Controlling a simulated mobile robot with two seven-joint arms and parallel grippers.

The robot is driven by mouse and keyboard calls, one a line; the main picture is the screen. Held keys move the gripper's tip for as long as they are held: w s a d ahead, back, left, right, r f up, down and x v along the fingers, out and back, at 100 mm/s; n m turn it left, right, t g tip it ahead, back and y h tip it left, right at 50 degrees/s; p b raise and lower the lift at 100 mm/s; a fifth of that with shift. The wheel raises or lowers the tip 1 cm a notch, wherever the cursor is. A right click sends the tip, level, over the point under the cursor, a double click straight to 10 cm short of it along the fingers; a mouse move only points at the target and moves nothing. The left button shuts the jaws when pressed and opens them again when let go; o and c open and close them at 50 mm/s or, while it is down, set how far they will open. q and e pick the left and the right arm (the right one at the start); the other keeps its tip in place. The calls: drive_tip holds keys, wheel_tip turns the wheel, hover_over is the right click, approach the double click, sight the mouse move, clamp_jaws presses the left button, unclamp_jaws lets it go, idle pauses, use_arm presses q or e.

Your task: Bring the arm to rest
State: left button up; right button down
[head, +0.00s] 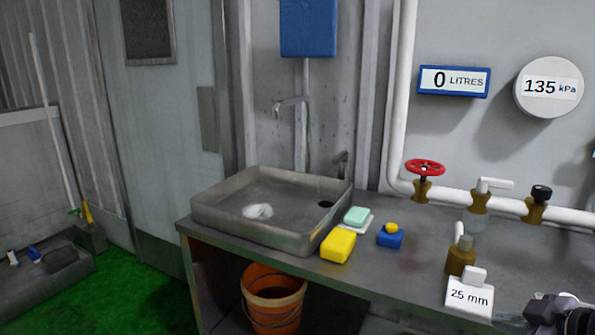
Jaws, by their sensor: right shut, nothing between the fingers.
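My right gripper (545,310) shows at the bottom right corner, over the right end of the grey counter (400,262). It is dark and partly cut off by the frame edge. Its fingers are shut with nothing held. It is to the right of the white "25 mm" card (469,297), apart from it as far as I can tell. Most of my right arm is outside the view. My left gripper is not in view.
A metal sink (225,205), yellow sponge (338,246), soap dish (357,217) and blue block (390,236) are on the counter. A brass fitting (461,258) stands behind the card. A white pipe (510,203) carries a red handwheel (425,168). An orange bucket (273,305) is below.

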drive_tip(key=s+a+f+m, duration=0.1)
drive_tip(key=s+f+m, duration=0.1)
drive_tip(key=s+f, duration=0.45)
drive_tip(key=s+a+f+m, duration=0.2)
drive_tip(key=s+f, duration=0.1)
drive_tip(key=f, duration=0.7)
drive_tip(key=s+a+f+m, duration=0.1)
drive_tip(key=s+a+f, duration=0.2)
drive_tip(key=a, duration=0.4)
drive_tip(key=s+a+f, duration=0.2)
drive_tip(key=a+f, duration=0.2)
drive_tip(key=a, duration=0.4)
drive_tip(key=shift+s+a+m+p, duration=0.2)
drive_tip(key=shift+s+m+p, duration=0.2)
drive_tip(key=shift+p, duration=0.05)
drive_tip(key=shift+d+f, duration=0.1)
